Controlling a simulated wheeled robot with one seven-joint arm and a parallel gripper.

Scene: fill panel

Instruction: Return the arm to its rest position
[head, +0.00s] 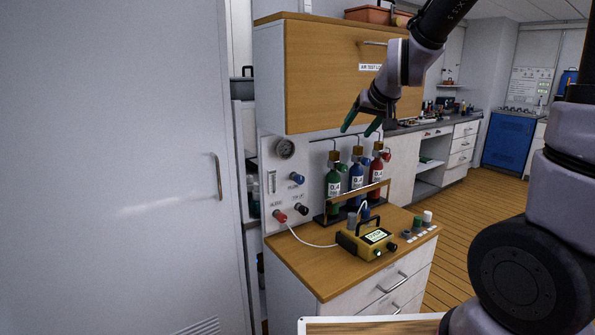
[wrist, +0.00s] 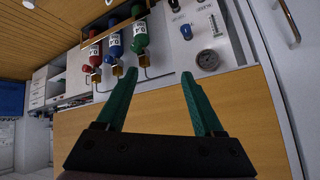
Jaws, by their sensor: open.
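My gripper (head: 361,122) is open and empty, with two green fingers. In the head view it hangs in front of the wooden upper cabinet (head: 320,78), above the gas bottles and apart from them. The wrist view shows the two fingers of my gripper (wrist: 160,98) spread wide with nothing between them. My arm (head: 405,62) reaches in from the upper right of the head view, bent downward at the wrist.
Green (head: 333,188), blue (head: 356,177) and red (head: 376,172) bottles stand in a rack below. A yellow device (head: 368,242) sits on the wooden counter (head: 315,270). A pressure gauge (head: 285,149) is on the panel. A large grey door (head: 110,170) fills the left.

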